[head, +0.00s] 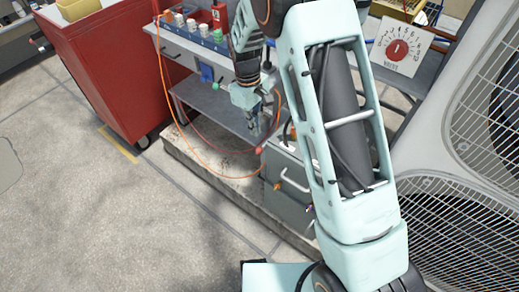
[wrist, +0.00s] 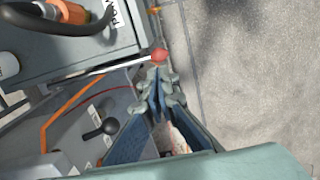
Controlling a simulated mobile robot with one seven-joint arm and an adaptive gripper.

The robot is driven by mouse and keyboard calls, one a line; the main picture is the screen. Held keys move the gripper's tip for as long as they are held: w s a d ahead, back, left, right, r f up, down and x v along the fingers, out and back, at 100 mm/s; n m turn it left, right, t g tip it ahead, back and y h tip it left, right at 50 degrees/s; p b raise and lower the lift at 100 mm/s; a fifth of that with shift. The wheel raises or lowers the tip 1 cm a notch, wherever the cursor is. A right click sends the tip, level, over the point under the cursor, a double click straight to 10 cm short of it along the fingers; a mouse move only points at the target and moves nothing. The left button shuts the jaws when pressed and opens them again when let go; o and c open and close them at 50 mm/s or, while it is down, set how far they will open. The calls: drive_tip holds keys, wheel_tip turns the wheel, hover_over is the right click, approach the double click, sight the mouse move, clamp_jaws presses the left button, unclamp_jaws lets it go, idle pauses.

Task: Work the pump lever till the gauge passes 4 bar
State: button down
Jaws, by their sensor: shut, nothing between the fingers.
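The pump lever is a pale metal rod with a red ball knob (wrist: 159,55) in the wrist view. It runs along the edge of a grey box (wrist: 85,55) with a partly visible white label. In the head view the red knob (head: 260,150) shows beside the grey box (head: 288,190). My gripper (wrist: 161,78) is shut and empty, its tips right by the knob; I cannot tell whether they touch it. It also shows in the head view (head: 265,125), pointing down above the knob. I cannot make out a pressure gauge in either view.
Orange hoses (head: 172,125) loop beside a grey bench (head: 190,45). A red cabinet (head: 110,70) stands left, a fan unit (head: 460,150) right. Open floor lies at lower left.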

sight(256, 150)
drive_tip(key=shift+s+d+f+b, duration=0.1)
drive_tip(key=shift+d+f+b, duration=0.05)
drive_tip(key=shift+f+b, duration=1.35)
drive_tip(key=shift+s+d+f+b, duration=0.15)
drive_tip(key=shift+f+b, duration=0.85)
drive_tip(key=shift+f, duration=0.95)
drive_tip(key=shift+f+b, duration=1.35)
drive_tip(key=shift+f, duration=0.95)
drive_tip(key=shift+r, duration=0.1)
drive_tip(key=shift+w+a+r, duration=0.1)
drive_tip(key=shift+a, duration=0.05)
drive_tip(key=shift+w+a+r+p, duration=0.2)
drive_tip(key=shift+w+a+p, duration=0.1)
drive_tip(key=shift+w+a, duration=0.2)
drive_tip(key=shift+w+a+r+p, duration=0.25)
drive_tip(key=shift+w+a, duration=0.1)
drive_tip(key=shift+a, duration=0.2)
